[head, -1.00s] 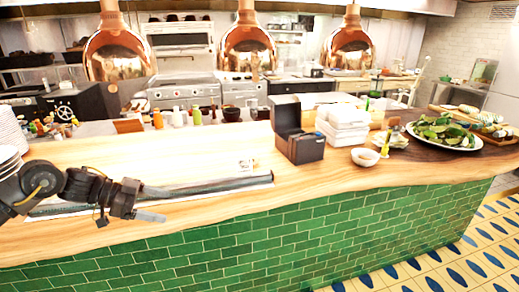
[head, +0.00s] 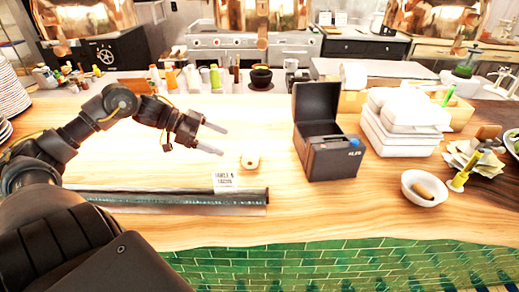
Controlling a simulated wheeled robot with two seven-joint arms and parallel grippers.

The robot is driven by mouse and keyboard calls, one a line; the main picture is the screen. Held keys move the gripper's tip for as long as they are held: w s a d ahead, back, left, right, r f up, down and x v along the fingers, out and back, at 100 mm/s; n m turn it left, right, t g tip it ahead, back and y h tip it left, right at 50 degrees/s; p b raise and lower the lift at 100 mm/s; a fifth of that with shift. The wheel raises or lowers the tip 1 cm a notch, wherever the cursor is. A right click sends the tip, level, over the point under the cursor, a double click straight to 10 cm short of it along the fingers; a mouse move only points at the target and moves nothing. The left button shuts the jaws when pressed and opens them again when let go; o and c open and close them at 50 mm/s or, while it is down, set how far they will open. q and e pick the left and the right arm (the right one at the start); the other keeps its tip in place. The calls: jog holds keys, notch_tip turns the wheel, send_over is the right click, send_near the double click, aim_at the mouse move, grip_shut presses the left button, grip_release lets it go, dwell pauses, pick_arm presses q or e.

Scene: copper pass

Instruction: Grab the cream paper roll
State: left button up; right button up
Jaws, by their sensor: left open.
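The cream paper roll (head: 250,161) stands on the wooden counter (head: 285,215), just behind a small white table sign. My left gripper (head: 224,141) is open and empty. Its two fingers point right toward the roll, with the fingertips a little to the left of it in the picture and apart from it. My right gripper is not in view.
The white sign (head: 225,180) stands in front of the roll, by a dark strip (head: 180,201). A black printer-like box (head: 327,150) is to the right, then white boxes (head: 400,125) and a white bowl (head: 424,188). Bottles and a dark bowl (head: 261,77) line the back.

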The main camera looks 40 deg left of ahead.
aim_at(248, 151)
pick_arm(q)
jog(key=shift+s, duration=0.1)
jog(key=shift+w+d+f, duration=0.1)
jog(key=shift+w+d, duration=0.1)
jog(key=shift+d, duration=0.1)
jog(key=x, duration=0.3)
jog(key=shift+w+f, duration=0.1)
jog(key=shift+w, duration=0.2)
jog(key=shift+w+d+f+p, duration=0.2)
jog(key=shift+d+f+p, duration=0.1)
jog(key=shift+d, duration=0.1)
jog(key=shift+w+d+f, duration=0.2)
jog(key=shift+d, duration=0.05)
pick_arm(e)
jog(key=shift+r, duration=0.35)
pick_arm(q)
jog(key=shift+w+d+f+p, duration=0.1)
jog(key=shift+w+d+p, duration=0.25)
jog(key=shift+p, duration=0.1)
jog(key=p+x, duration=0.1)
jog(key=x, duration=0.2)
jog(key=shift+w+f, duration=0.1)
jog(key=shift+w, duration=0.05)
jog(key=shift+w+d+f+p, duration=0.2)
jog(key=shift+d+f+p, duration=0.1)
jog(key=c, duration=1.2)
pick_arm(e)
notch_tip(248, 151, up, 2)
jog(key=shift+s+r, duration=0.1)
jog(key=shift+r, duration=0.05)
